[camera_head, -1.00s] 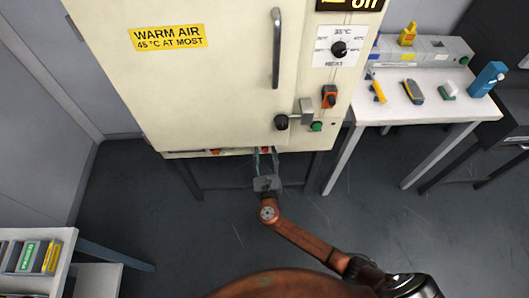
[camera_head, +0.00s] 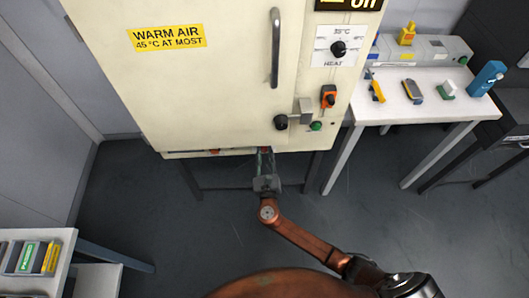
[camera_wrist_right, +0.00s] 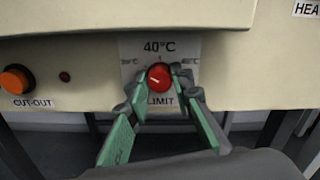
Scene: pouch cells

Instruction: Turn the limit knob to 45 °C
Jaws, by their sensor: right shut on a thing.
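The red limit knob (camera_wrist_right: 159,77) sits on a grey plate marked LIMIT under the cabinet front in the right wrist view. The plate's large reading is 40 °C, with smaller marks on either side of the knob; the right one looks like 45 °C, the left is blurred. My right gripper (camera_wrist_right: 163,88) has its green-padded fingers closed around the knob. In the head view my right gripper (camera_head: 265,165) reaches up to the cabinet's lower edge, and the knob is mostly hidden there. My left gripper does not show.
An orange CUT-OUT button (camera_wrist_right: 17,79) is left of the limit plate. A white table (camera_head: 430,105) with small tools stands at right.

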